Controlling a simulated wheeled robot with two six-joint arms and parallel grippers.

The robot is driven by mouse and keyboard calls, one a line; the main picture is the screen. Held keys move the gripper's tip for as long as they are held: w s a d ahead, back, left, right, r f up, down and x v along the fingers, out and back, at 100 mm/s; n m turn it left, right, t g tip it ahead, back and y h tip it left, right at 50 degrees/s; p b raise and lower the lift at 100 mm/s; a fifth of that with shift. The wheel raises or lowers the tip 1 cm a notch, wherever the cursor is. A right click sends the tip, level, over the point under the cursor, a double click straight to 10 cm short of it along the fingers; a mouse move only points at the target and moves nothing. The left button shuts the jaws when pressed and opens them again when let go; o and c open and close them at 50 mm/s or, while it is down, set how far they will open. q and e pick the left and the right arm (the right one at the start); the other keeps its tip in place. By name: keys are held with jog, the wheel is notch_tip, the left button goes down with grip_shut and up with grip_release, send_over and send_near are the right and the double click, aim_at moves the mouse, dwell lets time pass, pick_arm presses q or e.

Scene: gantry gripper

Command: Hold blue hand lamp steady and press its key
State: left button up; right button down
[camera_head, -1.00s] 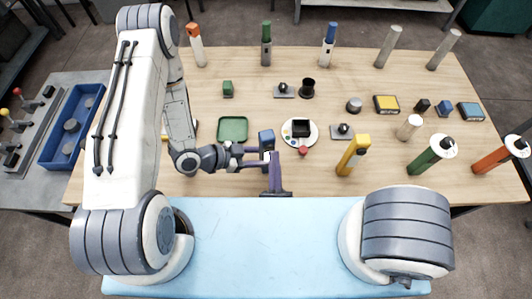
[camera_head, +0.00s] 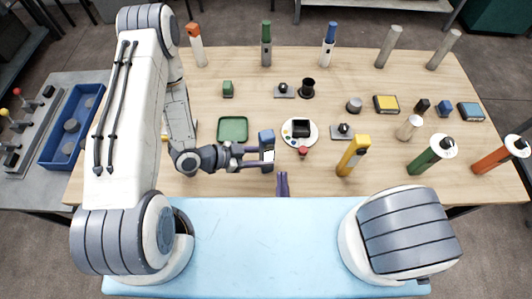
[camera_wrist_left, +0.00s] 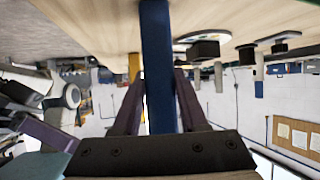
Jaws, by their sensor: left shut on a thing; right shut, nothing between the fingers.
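The blue hand lamp (camera_head: 267,138) stands upright near the front middle of the table. My left gripper (camera_head: 266,159) is shut on it from the left. In the left wrist view the blue hand lamp (camera_wrist_left: 157,60) runs as a tall bar between the two purple fingers of my left gripper (camera_wrist_left: 160,95). My right gripper (camera_head: 283,184) is at the table's front edge, nearer to me than the lamp and a little to its right. It is shut, empty and apart from the lamp. The lamp's key cannot be made out.
A white round plate (camera_head: 288,139) with a black block stands right of the lamp, with a red-topped button (camera_head: 303,151) beside it. A yellow hand lamp (camera_head: 350,160) stands further right. A green tray (camera_head: 233,120) lies to the left, behind my left gripper.

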dwell(0.4)
pick_arm(q)
jog(key=o, duration=1.2)
jog(key=shift+a, duration=0.1)
jog(key=v, duration=1.2)
